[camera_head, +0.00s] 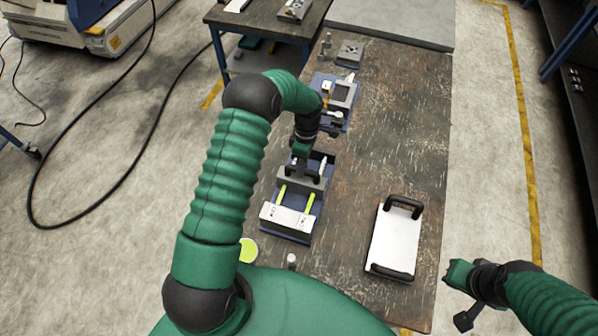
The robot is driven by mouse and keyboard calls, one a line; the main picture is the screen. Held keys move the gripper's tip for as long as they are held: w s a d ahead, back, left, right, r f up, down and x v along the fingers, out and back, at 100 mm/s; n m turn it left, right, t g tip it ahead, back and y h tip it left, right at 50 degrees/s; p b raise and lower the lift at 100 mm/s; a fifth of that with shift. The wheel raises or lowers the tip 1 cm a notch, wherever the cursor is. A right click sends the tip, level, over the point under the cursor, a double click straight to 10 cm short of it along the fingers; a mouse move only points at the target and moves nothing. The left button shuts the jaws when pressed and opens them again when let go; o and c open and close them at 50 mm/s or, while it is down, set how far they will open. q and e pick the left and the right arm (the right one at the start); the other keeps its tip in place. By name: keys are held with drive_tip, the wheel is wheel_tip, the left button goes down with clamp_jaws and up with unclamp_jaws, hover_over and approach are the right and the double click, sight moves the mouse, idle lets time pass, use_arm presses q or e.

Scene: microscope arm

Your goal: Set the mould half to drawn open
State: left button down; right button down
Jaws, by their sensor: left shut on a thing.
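The mould is a blue base (272,230) on the workbench, left of its middle. A silver front block (289,216) with dark markings stands at its near end. Two yellow-green rods (311,201) run back from it to a grey mould half (288,179) with a dark handle. A clear gap with bare rods lies between the two blocks. My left gripper (302,168) reaches down from above, shut on the mould half's handle; the fingertips are partly hidden. My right gripper (456,292) is beyond the bench's right side, apart from everything; its finger opening is unclear.
A second blue-based fixture (342,98) stands behind the mould, with a small grey block (350,52) further back. A white plate with black handles (396,240) lies at the right. A yellow-green round thing (248,250) is at the near left. The bench's right rear is clear.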

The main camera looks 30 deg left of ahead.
use_arm(q)
drive_tip(key=shift+w+d+r, duration=0.2)
drive_tip(key=shift+w+r, duration=0.1)
drive_tip(key=shift+w, duration=0.05)
drive_tip(key=c, duration=1.6)
unclamp_jaws()
drive_tip(key=shift+w, duration=0.1)
drive_tip(key=o, duration=0.3)
drive_tip(key=shift+w+d+f, duration=0.1)
drive_tip(key=shift+w+f, duration=0.1)
drive_tip(key=shift+o, duration=0.2)
drive_tip(key=shift+s, duration=0.1)
drive_tip(key=shift+r, duration=0.15)
drive_tip(key=d+b+v, duration=0.1)
drive_tip(key=b+v, duration=0.3)
drive_tip(key=v, duration=1.2)
drive_tip(key=shift+a+r, duration=0.25)
drive_tip(key=shift+a, duration=0.2)
use_arm(e)
drive_tip(key=f, duration=0.4)
drive_tip(key=shift+d, duration=0.3)
use_arm(q)
drive_tip(key=shift+a, duration=0.1)
use_arm(e)
drive_tip(key=shift+a, duration=0.1)
